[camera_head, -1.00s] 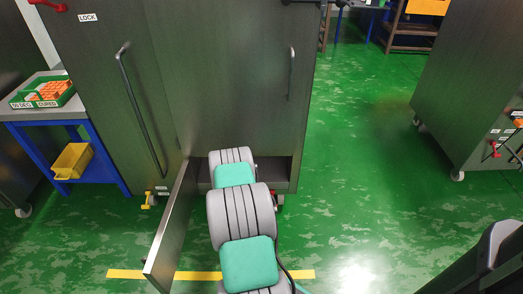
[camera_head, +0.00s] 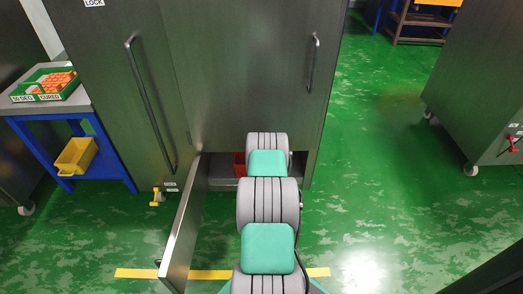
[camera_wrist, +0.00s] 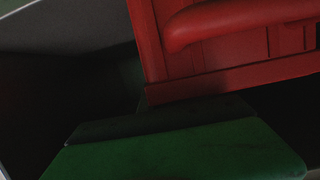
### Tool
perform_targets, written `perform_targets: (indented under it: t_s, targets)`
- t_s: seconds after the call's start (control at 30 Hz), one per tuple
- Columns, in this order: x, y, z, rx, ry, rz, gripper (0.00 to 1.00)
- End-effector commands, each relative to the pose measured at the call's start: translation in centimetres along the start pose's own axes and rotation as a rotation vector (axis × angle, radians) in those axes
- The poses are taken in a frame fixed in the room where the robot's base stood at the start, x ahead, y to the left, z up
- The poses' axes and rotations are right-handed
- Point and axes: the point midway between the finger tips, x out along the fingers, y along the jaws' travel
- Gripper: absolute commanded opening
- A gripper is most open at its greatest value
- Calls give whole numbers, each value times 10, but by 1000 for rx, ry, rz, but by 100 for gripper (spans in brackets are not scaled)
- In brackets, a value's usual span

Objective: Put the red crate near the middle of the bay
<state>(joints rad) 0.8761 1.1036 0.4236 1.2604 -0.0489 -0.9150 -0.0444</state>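The red crate (camera_head: 240,165) shows as a small red patch inside the low bay (camera_head: 224,183) of the dark cabinet, just left of my arm. In the wrist view the red crate (camera_wrist: 235,45) fills the upper right, close up, with a thick rounded bar across its face. A dark green block with rounded corners lies below it in the wrist view; I cannot tell whether it is part of my gripper. My arm reaches into the bay opening, and its end is hidden from the head view. I see no fingers clearly and no grip on the crate.
The bay's door (camera_head: 184,225) stands open to the left of my arm. A yellow floor line (camera_head: 215,274) runs in front. A blue bench (camera_head: 70,140) with a green tray (camera_head: 45,84) and yellow bin (camera_head: 76,156) stands left. The floor at right is clear up to another cabinet.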

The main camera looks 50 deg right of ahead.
Motion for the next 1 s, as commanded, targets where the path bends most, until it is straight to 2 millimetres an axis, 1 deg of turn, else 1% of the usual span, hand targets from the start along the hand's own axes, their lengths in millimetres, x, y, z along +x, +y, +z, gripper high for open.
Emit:
perform_targets:
  t_s: [0.03, 0.13, 0.17, 0.4, 0.5, 0.53, 0.77, 1.0]
  targets:
    - [10, 3, -1, 2, 7, 1, 0]
    - [22, 4, -6, 0, 7, -6, 0]
    - [19, 4, -7, 0, 2, -4, 0]
    - [19, 14, -5, 4, 4, 9, 0]
    - [20, 14, -2, 4, 4, 9, 0]
    - [20, 14, -1, 4, 1, 8, 6]
    - [19, 11, -2, 3, 1, 6, 25]
    - [19, 10, -3, 3, 1, 5, 25]
